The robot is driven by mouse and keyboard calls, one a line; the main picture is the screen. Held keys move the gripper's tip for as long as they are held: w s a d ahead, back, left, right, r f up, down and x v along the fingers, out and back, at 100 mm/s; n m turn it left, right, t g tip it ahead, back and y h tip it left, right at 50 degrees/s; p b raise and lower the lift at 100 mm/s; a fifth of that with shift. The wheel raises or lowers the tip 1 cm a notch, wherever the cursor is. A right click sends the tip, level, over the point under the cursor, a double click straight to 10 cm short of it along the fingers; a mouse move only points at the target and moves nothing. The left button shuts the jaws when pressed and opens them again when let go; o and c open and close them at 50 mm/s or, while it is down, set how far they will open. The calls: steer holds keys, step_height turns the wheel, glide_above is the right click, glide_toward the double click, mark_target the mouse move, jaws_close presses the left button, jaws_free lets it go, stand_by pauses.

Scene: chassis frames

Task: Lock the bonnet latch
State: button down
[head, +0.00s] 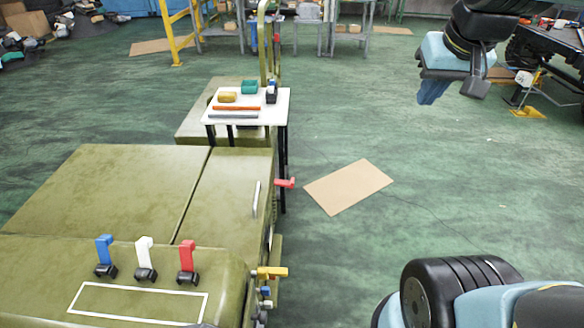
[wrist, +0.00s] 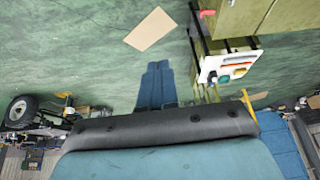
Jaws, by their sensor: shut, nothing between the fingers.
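The olive-green vehicle body (head: 120,190) fills the left of the head view. A red handle (head: 285,183) sticks out from its right side edge, and a red tip also shows at the top of the wrist view (wrist: 207,12). A yellow handle (head: 272,272) sits lower on the same side. I cannot tell which of these is the bonnet latch. My gripper (head: 433,92) hangs at the upper right of the head view, over open floor and apart from the vehicle. Its blue fingers (wrist: 156,85) are together and empty.
Blue, white and red levers (head: 145,252) stand on the front panel. A small white table (head: 222,120) with several items stands beside the vehicle. A cardboard sheet (head: 348,186) lies on the green floor, which is mostly clear. A wheeled frame (head: 545,50) is at far right.

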steer(key=w+a+f+g, duration=0.1)
steer(key=w+a+f, duration=0.1)
steer(key=w, duration=0.6)
steer(key=w+a+f, duration=0.1)
steer(key=w+a, duration=0.1)
steer(key=w, duration=0.5)
steer(key=g+y, duration=0.2)
steer(key=g, duration=0.2)
glide_above(293, 181)
steer(key=d, duration=0.3)
step_height(293, 181, down, 41)
steer(key=shift+f, duration=0.2)
steer(key=a+f, duration=0.1)
steer(key=f, duration=0.8)
steer(key=a+f, duration=0.1)
steer(key=f, duration=0.3)
steer(key=shift+w+a+f, duration=0.1)
steer(key=shift+a+f, duration=0.2)
